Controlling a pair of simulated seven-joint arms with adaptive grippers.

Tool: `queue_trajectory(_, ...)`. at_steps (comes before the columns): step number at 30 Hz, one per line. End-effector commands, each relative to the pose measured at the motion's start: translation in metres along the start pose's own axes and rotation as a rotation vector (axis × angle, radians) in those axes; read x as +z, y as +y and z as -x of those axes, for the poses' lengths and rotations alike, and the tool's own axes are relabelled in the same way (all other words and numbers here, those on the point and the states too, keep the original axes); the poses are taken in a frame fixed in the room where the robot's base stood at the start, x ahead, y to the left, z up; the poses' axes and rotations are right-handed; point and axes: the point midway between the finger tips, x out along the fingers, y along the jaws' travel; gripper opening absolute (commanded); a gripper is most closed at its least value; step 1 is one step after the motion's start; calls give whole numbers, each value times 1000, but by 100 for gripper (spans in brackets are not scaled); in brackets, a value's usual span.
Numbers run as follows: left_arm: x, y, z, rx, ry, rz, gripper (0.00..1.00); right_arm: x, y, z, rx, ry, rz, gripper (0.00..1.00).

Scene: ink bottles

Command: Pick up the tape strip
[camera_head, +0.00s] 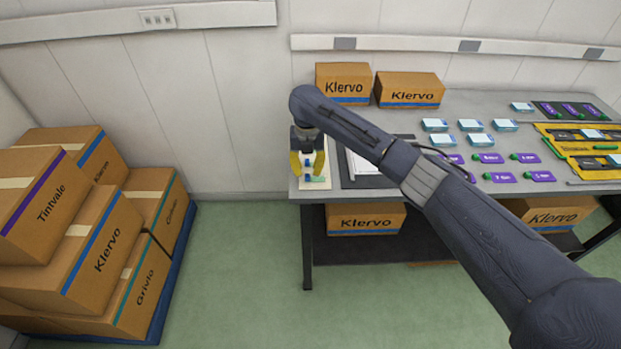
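My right gripper (307,164) is over the left end of the grey table, pointing down, with its yellow fingers spread apart. A small blue-and-green piece (307,162) shows between the fingers. It is too small to tell whether it is the tape strip or whether the fingers touch it. A pale beige board or sheet (315,185) lies on the table just below the gripper, partly hidden by it. I cannot make out the tape strip for certain. My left gripper is not in view.
The grey table (470,105) carries light-blue packs (470,125), purple cards (540,176) and yellow trays (570,133) at right. A white-and-black tray (365,170) lies just right of the gripper. Klervo boxes (342,83) stand behind. Stacked cartons (100,240) stand at left.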

Motion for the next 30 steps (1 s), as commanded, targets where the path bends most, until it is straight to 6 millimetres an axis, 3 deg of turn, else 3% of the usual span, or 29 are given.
queue_trajectory(6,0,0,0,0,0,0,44,0,1,-20,1,0,0,25)
queue_trajectory(15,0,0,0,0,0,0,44,0,0,-23,1,0,1,25)
queue_trajectory(16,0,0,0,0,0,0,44,0,0,-23,1,0,1,29)
queue_trajectory(23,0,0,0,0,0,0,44,0,0,-23,1,-1,1,3)
queue_trajectory(30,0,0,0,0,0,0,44,0,0,-23,1,-1,1,3)
